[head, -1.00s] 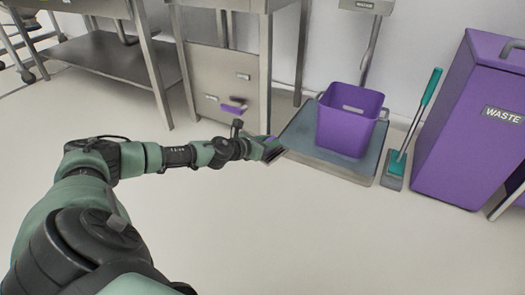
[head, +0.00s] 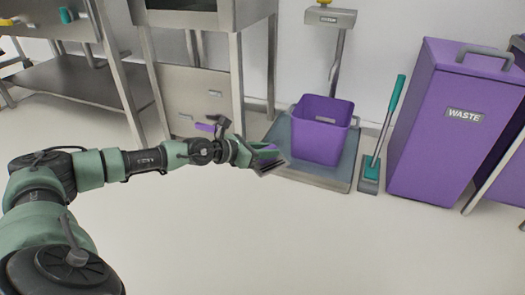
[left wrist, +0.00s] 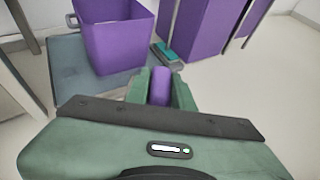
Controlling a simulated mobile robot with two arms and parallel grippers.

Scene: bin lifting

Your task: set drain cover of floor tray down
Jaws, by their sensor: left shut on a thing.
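My left gripper (head: 270,163) reaches in from the left, in front of the left edge of a grey floor platform (head: 330,180). It is shut on a small purple piece (left wrist: 160,86), which shows between the green fingers in the left wrist view. Only part of this piece shows; I cannot tell whether it is the drain cover. A dark, striped edge shows at the fingertips in the head view. The platform also shows in the left wrist view (left wrist: 75,65). I cannot make out a drain opening. My right gripper is not in view.
A purple bin (head: 318,135) stands on the platform. A teal-handled tool (head: 388,115) and a purple waste bin (head: 440,140) stand to its right. The front floor is clear.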

